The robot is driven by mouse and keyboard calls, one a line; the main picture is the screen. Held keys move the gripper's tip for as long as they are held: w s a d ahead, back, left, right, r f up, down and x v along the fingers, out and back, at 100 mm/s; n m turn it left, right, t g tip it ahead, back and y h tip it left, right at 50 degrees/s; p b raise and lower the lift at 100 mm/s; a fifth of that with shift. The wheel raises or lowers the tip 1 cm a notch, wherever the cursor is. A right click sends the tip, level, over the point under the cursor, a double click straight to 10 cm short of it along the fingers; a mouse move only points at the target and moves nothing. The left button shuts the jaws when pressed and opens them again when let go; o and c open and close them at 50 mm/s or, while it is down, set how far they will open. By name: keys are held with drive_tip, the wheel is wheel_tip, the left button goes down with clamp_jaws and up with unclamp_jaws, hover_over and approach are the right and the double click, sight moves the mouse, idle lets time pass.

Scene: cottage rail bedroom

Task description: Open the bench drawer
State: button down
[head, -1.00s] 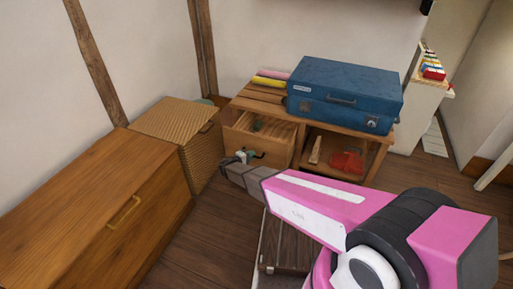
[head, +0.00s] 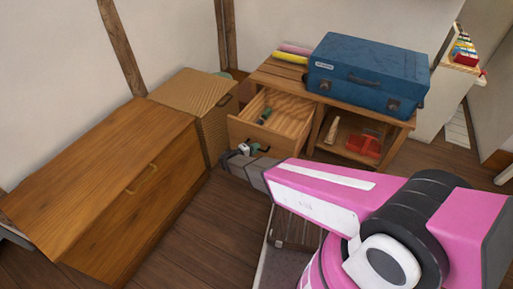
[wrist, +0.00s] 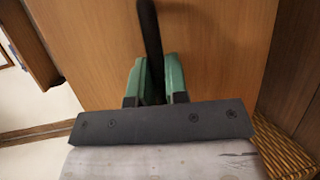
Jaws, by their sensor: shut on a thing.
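The wooden bench (head: 285,78) stands against the back wall with a blue case on top. Its drawer (head: 262,135) on the left side is pulled out, and its inside shows, with a small dark and green item (head: 264,116) in it. My gripper (head: 252,149) is at the drawer front. In the wrist view its green fingers (wrist: 155,82) are shut on the dark drawer handle (wrist: 150,35), which runs up between them against the wooden drawer front (wrist: 210,50).
The blue case (head: 366,72) rests on the bench. An open shelf beside the drawer holds a red object (head: 363,146). A woven basket (head: 205,105) and a low wooden chest (head: 110,190) stand at the left, close to the drawer. Floor (head: 215,225) is clear in front.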

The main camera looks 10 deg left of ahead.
drive_tip(key=shift+s, duration=0.2)
drive_tip(key=c, duration=1.1)
unclamp_jaws()
drive_tip(key=shift+c, duration=0.2)
drive_tip(key=shift+a, duration=0.1)
drive_tip(key=v, duration=1.1)
drive_tip(key=shift+s, duration=0.1)
